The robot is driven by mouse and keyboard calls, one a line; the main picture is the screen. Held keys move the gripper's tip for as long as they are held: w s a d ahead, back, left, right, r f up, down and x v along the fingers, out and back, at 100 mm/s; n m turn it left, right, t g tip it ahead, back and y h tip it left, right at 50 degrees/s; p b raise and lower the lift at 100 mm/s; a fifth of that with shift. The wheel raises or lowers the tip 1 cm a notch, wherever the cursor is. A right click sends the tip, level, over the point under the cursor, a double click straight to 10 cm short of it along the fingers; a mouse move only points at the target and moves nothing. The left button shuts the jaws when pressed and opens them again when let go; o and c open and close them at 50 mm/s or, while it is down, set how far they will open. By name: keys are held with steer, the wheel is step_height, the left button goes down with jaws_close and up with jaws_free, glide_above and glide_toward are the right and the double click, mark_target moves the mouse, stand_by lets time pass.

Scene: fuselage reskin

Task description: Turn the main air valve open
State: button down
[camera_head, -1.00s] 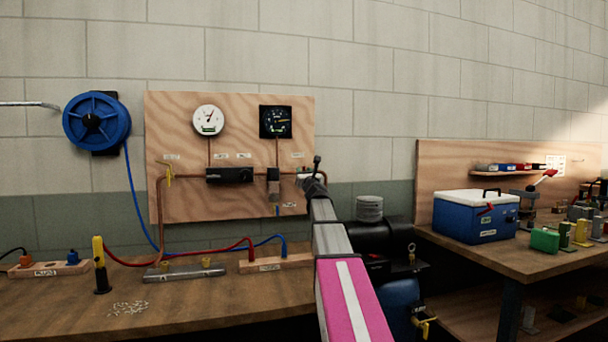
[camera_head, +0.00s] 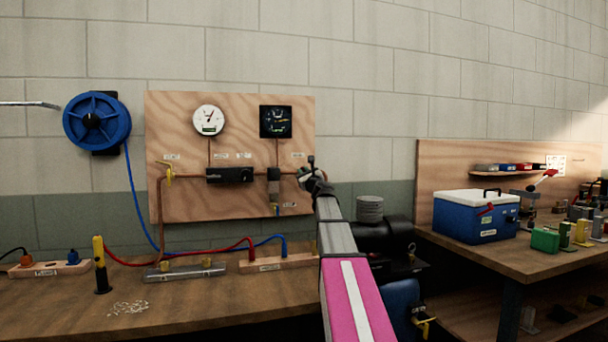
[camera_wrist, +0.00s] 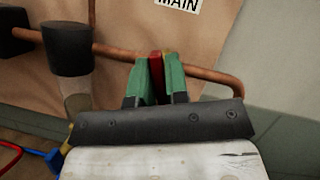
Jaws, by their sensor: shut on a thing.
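The main air valve's red handle (camera_wrist: 156,73) shows as a narrow strip at the copper pipe (camera_wrist: 205,72) in the wrist view. My gripper (camera_wrist: 157,80) has green fingers, one on each side of the handle, shut on it. A partly cropped "MAIN" label (camera_wrist: 178,4) is on the board above. In the head view my gripper (camera_head: 304,174) is at the right edge of the plywood panel (camera_head: 235,200), and my arm hides the valve. How far the handle is turned cannot be told.
Two gauges, white (camera_head: 208,120) and black (camera_head: 276,121), sit on the panel above a black unit (camera_head: 230,175). A yellow-handled fitting (camera_head: 169,172) is at its left. Hoses and a wooden block (camera_head: 275,263) lie on the bench below. A blue cooler (camera_head: 476,218) stands right.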

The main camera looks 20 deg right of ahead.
steer(key=n+g+y, duration=0.1)
steer(key=n, duration=0.2)
steer(key=n+y, duration=0.1)
steer(key=n, duration=0.1)
steer(key=n+g+y, duration=0.1)
steer(key=n, duration=0.2)
steer(key=shift+a+f+n+g, duration=0.1)
steer(key=shift+n+g, duration=0.2)
steer(key=n+g, duration=0.1)
steer(key=n, duration=0.3)
steer(key=shift+f+n+g+y, duration=0.1)
steer(key=shift+n+g+y, duration=0.3)
steer(key=shift+a+f+n+g, duration=0.1)
steer(key=shift+n+g, duration=0.3)
steer(key=shift+n, duration=0.8)
steer(key=shift+h, duration=0.3)
steer(key=c, duration=1.2)
jaws_free()
steer(key=v, duration=1.1)
